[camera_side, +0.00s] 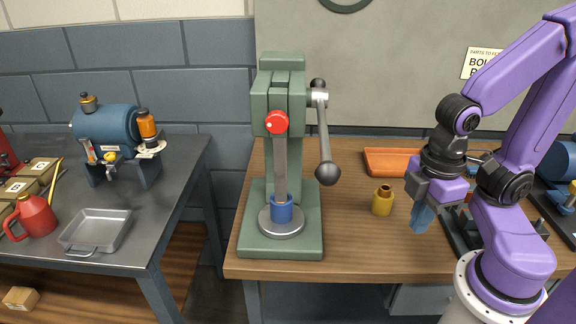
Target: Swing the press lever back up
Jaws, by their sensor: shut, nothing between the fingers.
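The green press (281,95) stands upright at the left of the wooden bench. Its lever (323,135) is a grey bar on the press's right side, hanging down from a pivot near the top, with a dark ball knob (327,173) at its low end. A blue cylindrical part (281,208) sits on the round plate (282,222) under the press ram. My gripper (420,222) is to the right of the lever, apart from it, pointing down over the bench. Its fingers are shut with nothing visible between them.
A brass-coloured fitting (382,200) stands on the bench between the press and my gripper. An orange tray (391,160) lies behind it. A dark table (160,190) at the left holds a blue tank (108,127), a metal pan (97,231) and a red can (35,215).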

